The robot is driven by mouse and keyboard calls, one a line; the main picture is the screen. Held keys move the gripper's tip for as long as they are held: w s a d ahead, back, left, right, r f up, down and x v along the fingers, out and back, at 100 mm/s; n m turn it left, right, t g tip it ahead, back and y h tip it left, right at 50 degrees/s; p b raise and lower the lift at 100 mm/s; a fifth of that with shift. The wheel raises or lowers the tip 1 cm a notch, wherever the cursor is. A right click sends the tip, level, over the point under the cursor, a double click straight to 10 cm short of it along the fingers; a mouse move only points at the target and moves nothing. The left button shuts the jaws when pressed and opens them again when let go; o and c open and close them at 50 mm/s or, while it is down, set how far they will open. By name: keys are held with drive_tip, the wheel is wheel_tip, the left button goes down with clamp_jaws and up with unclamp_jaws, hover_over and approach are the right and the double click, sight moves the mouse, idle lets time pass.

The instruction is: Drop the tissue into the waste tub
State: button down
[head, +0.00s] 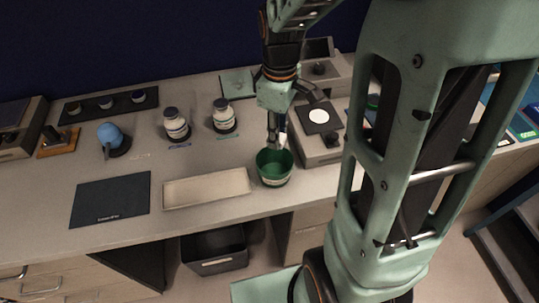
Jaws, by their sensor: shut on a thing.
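My gripper (277,137) points down over the bench and is shut on the tissue (281,143), a small white scrap at the fingertips. The fingers hide part of the tissue. Directly below is a round green tub (275,180), which I take as the waste tub. It stands upright near the bench's front edge with its open top facing up. The tissue shows at the tub's back rim; I cannot tell how far above the opening it is.
A shallow beige tray (207,188) lies left of the tub and a grey device with a white disc (318,116) stands right. Two white bottles (222,115) (176,125) and a blue bulb (110,134) stand behind. A dark bin (215,250) is under the bench.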

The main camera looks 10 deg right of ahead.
drive_tip(key=c, duration=1.5)
unclamp_jaws()
wheel_tip(320, 180, up, 12)
drive_tip(key=shift+f, duration=0.1)
drive_tip(key=shift+w, duration=0.1)
